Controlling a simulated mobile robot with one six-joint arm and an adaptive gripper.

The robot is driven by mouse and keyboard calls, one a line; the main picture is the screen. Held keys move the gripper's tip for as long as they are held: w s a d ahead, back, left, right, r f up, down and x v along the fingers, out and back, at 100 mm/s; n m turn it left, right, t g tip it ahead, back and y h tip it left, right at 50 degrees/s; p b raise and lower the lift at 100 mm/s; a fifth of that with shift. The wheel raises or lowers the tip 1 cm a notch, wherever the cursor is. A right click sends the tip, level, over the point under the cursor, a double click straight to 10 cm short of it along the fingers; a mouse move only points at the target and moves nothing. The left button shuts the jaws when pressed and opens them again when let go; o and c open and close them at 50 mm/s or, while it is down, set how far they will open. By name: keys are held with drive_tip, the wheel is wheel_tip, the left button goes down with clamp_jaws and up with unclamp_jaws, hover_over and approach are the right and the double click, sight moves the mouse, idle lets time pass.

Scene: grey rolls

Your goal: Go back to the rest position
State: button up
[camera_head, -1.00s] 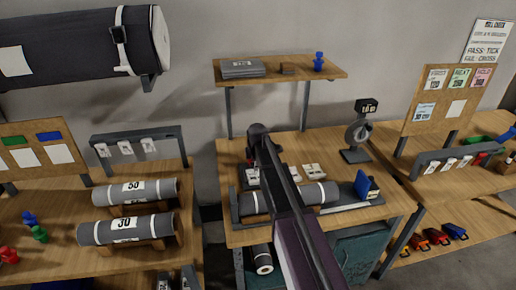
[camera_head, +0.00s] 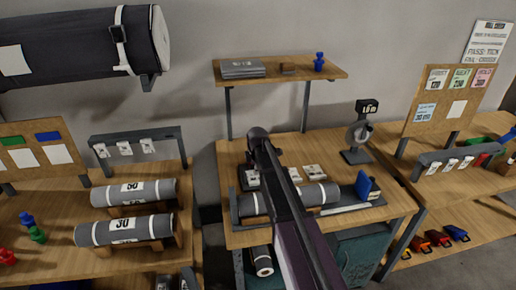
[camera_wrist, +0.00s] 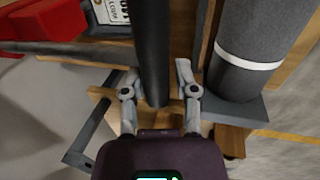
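My gripper (camera_wrist: 158,85) shows in the wrist view with its two grey fingers spread apart. A dark cylinder (camera_wrist: 154,40) passes between or behind the fingers in that view; I cannot tell whether it is touched, and it may be part of my own arm. In the head view my arm reaches up over the middle bench, and I cannot make out the gripper there. A grey roll with white bands (camera_head: 313,194) lies in a holder on the middle bench, partly hidden by my arm. In the wrist view a grey roll with a white band (camera_wrist: 245,45) lies right of the fingers.
Rolls marked 50 (camera_head: 134,191) and 30 (camera_head: 123,229) rest on stands on the left bench. A large dark roll (camera_head: 70,45) hangs upper left.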

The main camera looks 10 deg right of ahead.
drive_tip(key=shift+o, duration=1.3)
drive_tip(key=shift+r, duration=0.15)
